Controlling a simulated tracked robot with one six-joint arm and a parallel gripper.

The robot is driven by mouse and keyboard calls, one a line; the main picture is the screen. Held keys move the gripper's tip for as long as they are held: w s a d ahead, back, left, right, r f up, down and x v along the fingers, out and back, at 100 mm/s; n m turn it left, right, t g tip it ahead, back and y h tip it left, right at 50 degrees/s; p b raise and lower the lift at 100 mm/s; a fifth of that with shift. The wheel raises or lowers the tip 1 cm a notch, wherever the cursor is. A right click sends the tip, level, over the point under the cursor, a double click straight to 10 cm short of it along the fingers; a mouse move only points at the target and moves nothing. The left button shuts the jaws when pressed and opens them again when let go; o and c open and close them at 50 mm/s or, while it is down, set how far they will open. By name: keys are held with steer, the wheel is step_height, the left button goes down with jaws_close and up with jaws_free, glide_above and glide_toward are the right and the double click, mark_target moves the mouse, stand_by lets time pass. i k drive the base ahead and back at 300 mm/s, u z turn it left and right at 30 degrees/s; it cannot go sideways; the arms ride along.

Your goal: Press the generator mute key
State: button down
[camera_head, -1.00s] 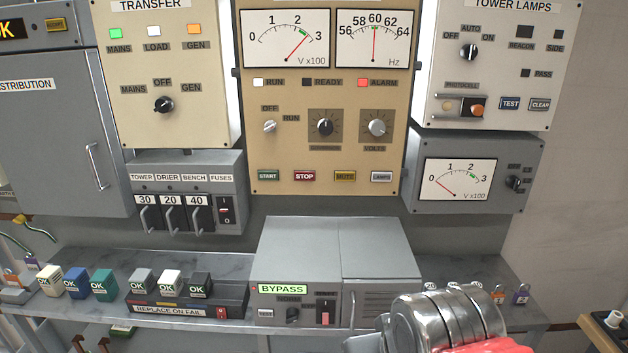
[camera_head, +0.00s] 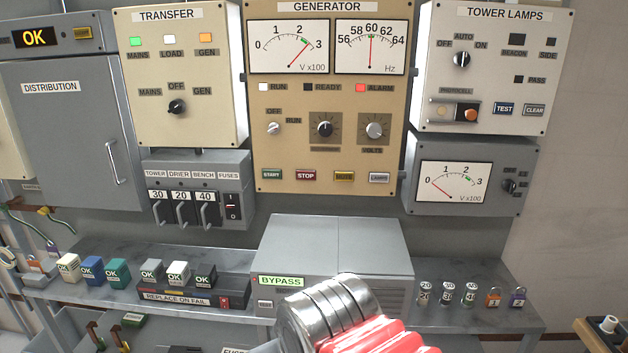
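The generator panel (camera_head: 288,135) is a tan panel on the wall, in the upper middle of the head view. Its mute key (camera_head: 344,177) is a small yellow-brown key in the bottom row, between the red stop key (camera_head: 306,176) and the grey lamps key (camera_head: 379,178). The green start key (camera_head: 271,174) is at the left end of that row. The alarm lamp (camera_head: 361,88) shows red. Part of my arm, silver and red, shows at the bottom middle, below the panel and apart from it. My gripper's fingers are not in view.
A grey bypass box (camera_head: 290,243) stands on the shelf below the panel. The transfer panel (camera_head: 205,90) is to the left, the tower lamps panel (camera_head: 505,75) to the right. Fuses, padlocks (camera_head: 494,297) and coloured blocks (camera_head: 93,270) stand on the shelf. The mute key is unobstructed.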

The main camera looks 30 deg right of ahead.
mark_target(339, 175)
steer(key=u, duration=0.75)
steer(key=i, duration=1)
steer(key=u, duration=0.05)
